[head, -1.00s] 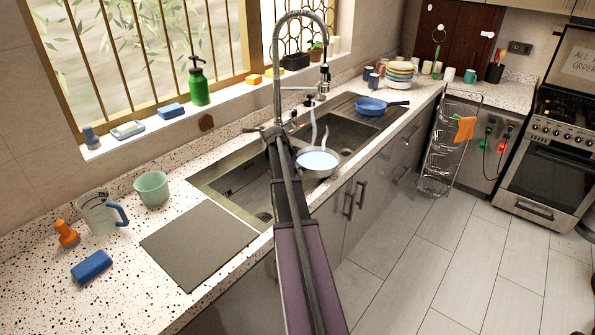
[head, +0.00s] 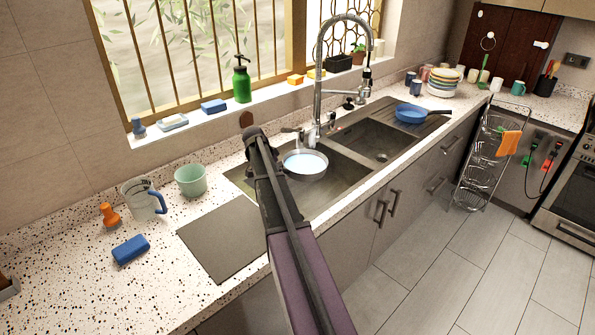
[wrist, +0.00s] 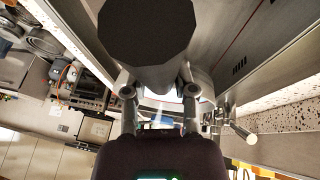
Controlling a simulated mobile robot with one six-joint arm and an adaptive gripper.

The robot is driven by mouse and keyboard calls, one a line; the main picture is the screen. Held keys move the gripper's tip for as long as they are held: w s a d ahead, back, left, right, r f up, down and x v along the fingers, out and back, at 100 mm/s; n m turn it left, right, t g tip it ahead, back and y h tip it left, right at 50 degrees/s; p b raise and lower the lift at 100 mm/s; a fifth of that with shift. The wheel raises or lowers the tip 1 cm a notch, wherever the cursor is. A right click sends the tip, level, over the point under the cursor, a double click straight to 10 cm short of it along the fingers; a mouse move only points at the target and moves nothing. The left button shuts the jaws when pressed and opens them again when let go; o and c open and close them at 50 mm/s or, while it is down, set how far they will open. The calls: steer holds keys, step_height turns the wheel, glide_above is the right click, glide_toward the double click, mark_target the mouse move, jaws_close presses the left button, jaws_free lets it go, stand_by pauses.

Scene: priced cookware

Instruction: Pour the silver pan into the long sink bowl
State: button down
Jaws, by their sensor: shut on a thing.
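The silver pan (head: 306,164), with a pale liquid surface inside, is in the air over the nearer, left sink bowl (head: 341,180) in the head view. It looks about level. I take this larger left bowl as the long one; my arm and the pan cover part of it. A smaller right bowl (head: 381,140) lies beyond the divider. My gripper is hidden behind my arm in the head view. In the wrist view my gripper (wrist: 160,93) has its fingers shut on the pan, but the exact contact is hard to make out.
The tall spring tap (head: 318,85) rises behind the pan, close to it. A blue pan (head: 411,113) is on the drainboard.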

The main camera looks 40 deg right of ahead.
steer(key=w+a, duration=0.3)
steer(key=a, duration=0.3)
steer(key=shift+a+r+p, duration=0.3)
steer(key=shift+a+r, duration=0.05)
steer(key=shift+r, duration=0.1)
steer(key=shift+s+r, duration=0.1)
steer(key=shift+s, duration=0.05)
steer(key=shift+s+d+r+m+t+y+p, duration=0.9)
steer(key=shift+s+d+r+t+y+p, duration=1.95)
steer(key=shift+s+r+t, duration=1.85)
steer(key=s+d+f+m+t+y+b, duration=0.1)
steer(key=s+d+t+y+b, duration=0.3)
steer(key=b, duration=0.9)
steer(key=shift+s+d+f+t+y, duration=0.35)
steer(key=shift+s+d+f+t, duration=0.45)
steer(key=shift+s+d+t, duration=0.85)
steer(key=shift+s+a+t, duration=0.25)
steer(key=shift+s+a, duration=0.05)
steer(key=shift+s, duration=0.15)
